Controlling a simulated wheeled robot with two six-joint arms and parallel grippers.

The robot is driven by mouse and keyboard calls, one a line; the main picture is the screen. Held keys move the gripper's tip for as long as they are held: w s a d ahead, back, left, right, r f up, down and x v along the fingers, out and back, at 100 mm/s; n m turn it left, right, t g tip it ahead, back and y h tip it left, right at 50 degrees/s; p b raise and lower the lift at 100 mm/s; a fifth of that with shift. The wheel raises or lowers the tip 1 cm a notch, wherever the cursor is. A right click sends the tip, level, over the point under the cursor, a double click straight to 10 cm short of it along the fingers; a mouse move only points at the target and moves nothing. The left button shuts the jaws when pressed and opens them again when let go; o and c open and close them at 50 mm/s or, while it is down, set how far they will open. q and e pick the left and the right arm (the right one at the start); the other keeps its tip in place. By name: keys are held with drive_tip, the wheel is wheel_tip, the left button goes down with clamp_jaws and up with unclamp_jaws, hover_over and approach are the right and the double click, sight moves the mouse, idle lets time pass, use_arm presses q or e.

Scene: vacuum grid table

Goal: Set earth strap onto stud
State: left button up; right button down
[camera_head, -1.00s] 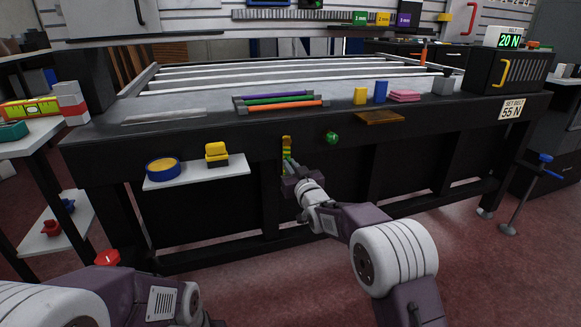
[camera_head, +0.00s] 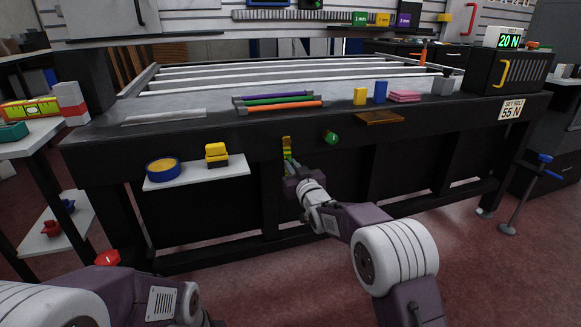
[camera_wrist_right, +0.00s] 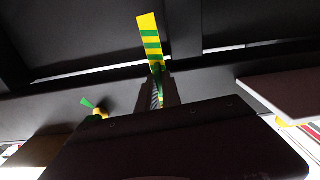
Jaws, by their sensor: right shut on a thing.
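The earth strap (camera_head: 286,143) is a short yellow and green striped piece at the front of the bench's dark front rail. It also shows in the right wrist view (camera_wrist_right: 149,38), reaching out past the fingers. My right gripper (camera_head: 289,166) is shut on its lower end; the dark fingers also show in the right wrist view (camera_wrist_right: 158,92). A green knob (camera_head: 330,137) sits on the front rail, right of the strap and apart from it. I cannot make out a bare stud. My left arm is at the lower left, and its fingers are not visible.
A white shelf (camera_head: 198,173) juts out left of my right gripper, holding a blue and yellow ring (camera_head: 163,169) and a yellow block (camera_head: 216,151). A brown plate (camera_head: 380,118) sticks out at the bench edge on the right. Below the rail are dark panels and legs.

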drive_tip(key=n, duration=0.1)
drive_tip(key=d+n, duration=0.1)
drive_tip(key=d+n+p, duration=0.1)
drive_tip(key=n, duration=0.1)
drive_tip(key=shift+w+d+r, duration=0.1)
drive_tip(key=shift+w+r, duration=0.2)
drive_tip(key=shift+w, duration=0.05)
drive_tip(key=n, duration=0.1)
drive_tip(key=d+r+n, duration=0.1)
drive_tip(key=n, duration=0.1)
drive_tip(key=d+n, duration=0.1)
drive_tip(key=shift+w+r+n, duration=0.25)
drive_tip(key=shift+w+n, duration=0.05)
drive_tip(key=shift+w, duration=0.05)
drive_tip(key=r+n, duration=0.1)
drive_tip(key=n, duration=0.1)
drive_tip(key=d+r+n, duration=0.1)
drive_tip(key=n, duration=0.1)
drive_tip(key=shift+w+d, duration=0.15)
drive_tip(key=shift+w, duration=0.05)
drive_tip(key=shift+d+r+n+b, duration=0.15)
drive_tip(key=shift+r+n, duration=0.4)
drive_tip(key=shift+n, duration=0.45)
drive_tip(key=shift+d+r+n+b, duration=0.15)
drive_tip(key=shift+r+n, duration=0.35)
drive_tip(key=shift+n, duration=0.5)
drive_tip(key=shift+a, duration=0.1)
drive_tip(key=c, duration=1.5)
unclamp_jaws()
